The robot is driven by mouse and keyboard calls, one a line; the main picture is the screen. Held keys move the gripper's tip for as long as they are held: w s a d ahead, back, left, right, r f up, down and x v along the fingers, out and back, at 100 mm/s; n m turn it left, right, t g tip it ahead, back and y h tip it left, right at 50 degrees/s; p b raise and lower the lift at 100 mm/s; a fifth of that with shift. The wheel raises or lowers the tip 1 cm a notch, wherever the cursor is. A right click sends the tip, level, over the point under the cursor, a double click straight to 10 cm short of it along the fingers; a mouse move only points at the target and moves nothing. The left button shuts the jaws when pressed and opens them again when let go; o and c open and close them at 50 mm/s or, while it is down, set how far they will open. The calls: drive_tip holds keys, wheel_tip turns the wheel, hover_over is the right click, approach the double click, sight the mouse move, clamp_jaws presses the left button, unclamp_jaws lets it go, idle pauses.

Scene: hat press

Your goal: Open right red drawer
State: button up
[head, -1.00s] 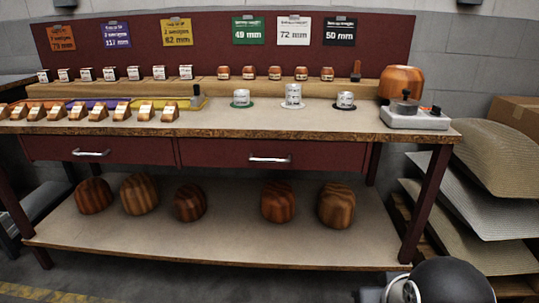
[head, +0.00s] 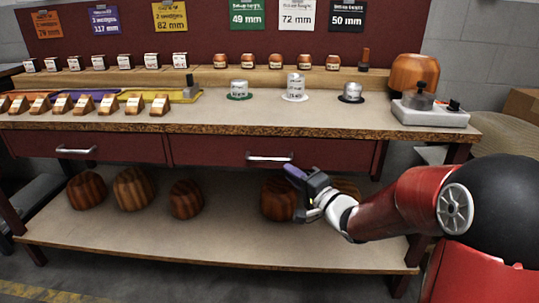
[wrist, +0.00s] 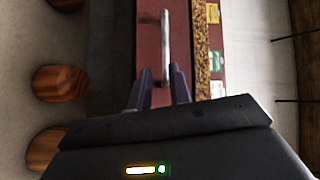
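The right red drawer (head: 210,151) is shut under the workbench top, with a silver bar handle (head: 269,157) on its front. My gripper (head: 291,171) is just below and right of the handle's right end in the head view. In the wrist view my gripper (wrist: 161,86) has its two purple fingers apart, with a gap between them. The handle (wrist: 165,48) runs up from that gap, and its near end lies at or close to the fingertips. I cannot tell whether the fingers touch it. The red drawer front (wrist: 149,30) lies behind the handle.
The left drawer (head: 60,147) is shut. Wooden hat blocks (head: 134,188) stand on the lower shelf (head: 200,236), some behind my arm. The bench top (head: 330,118) overhangs the drawers and carries small blocks, metal weights and a grey press device (head: 430,112).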

sight(270, 159)
drive_tip(key=shift+y, duration=0.9)
drive_tip(key=x, duration=0.8)
drive_tip(key=shift+a, duration=0.45)
drive_tip(key=shift+c, duration=0.4)
clamp_jaws()
